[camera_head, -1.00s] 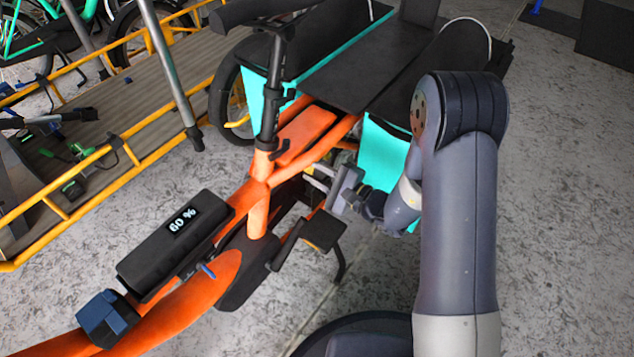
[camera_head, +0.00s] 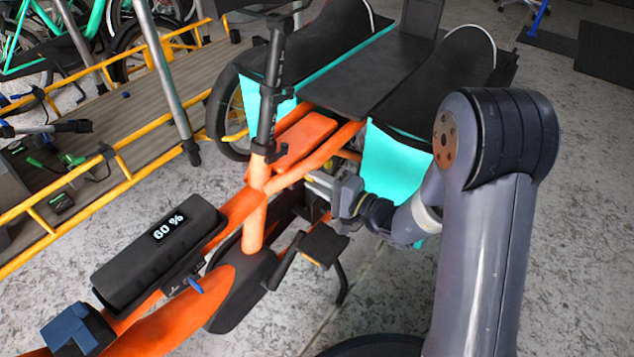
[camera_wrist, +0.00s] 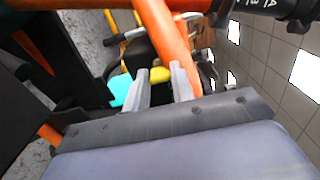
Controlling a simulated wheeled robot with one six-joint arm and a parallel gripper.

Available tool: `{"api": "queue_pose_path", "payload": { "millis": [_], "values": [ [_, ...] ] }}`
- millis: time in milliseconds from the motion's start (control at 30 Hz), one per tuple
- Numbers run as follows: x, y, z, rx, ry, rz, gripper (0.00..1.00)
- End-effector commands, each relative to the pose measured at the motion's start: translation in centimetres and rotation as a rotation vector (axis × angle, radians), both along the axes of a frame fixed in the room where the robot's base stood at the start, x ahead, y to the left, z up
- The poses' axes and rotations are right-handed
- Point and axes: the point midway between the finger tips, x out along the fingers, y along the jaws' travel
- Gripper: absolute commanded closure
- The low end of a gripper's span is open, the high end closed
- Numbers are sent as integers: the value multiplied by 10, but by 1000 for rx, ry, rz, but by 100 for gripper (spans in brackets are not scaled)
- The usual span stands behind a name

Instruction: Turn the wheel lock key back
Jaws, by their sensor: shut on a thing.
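The orange cargo bike (camera_head: 255,225) stands in front of me. My gripper (camera_head: 316,181) reaches in from the right, low beside the bike's frame, under the rear rack. In the wrist view my gripper (camera_wrist: 160,76) has its two grey fingers on either side of a small yellow piece, the wheel lock key (camera_wrist: 159,75), and is shut on it. The orange frame tube passes just beyond the fingertips. The lock body and the key's shaft are hidden, and I cannot tell the key's turn angle.
A black battery (camera_head: 150,255) reading 60 % sits on the bike's tube, with a blue key (camera_head: 193,284) at its side. A pedal (camera_head: 323,245) is just below my gripper. A turquoise side panel (camera_head: 393,158) is close to my arm.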

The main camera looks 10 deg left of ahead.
Motion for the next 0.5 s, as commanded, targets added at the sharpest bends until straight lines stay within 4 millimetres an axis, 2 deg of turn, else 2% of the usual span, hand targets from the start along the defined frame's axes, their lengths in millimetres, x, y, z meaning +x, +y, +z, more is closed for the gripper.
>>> {"api": "queue_pose_path", "payload": {
  "millis": [400, 433, 500],
  "values": [
    [-1, 0, -1, -6, -7, 1, 99],
    [-1, 0, -1, -6, -6, 1, 76],
    [0, 0, -1, -5, -7, 1, 70]
  ]
}}
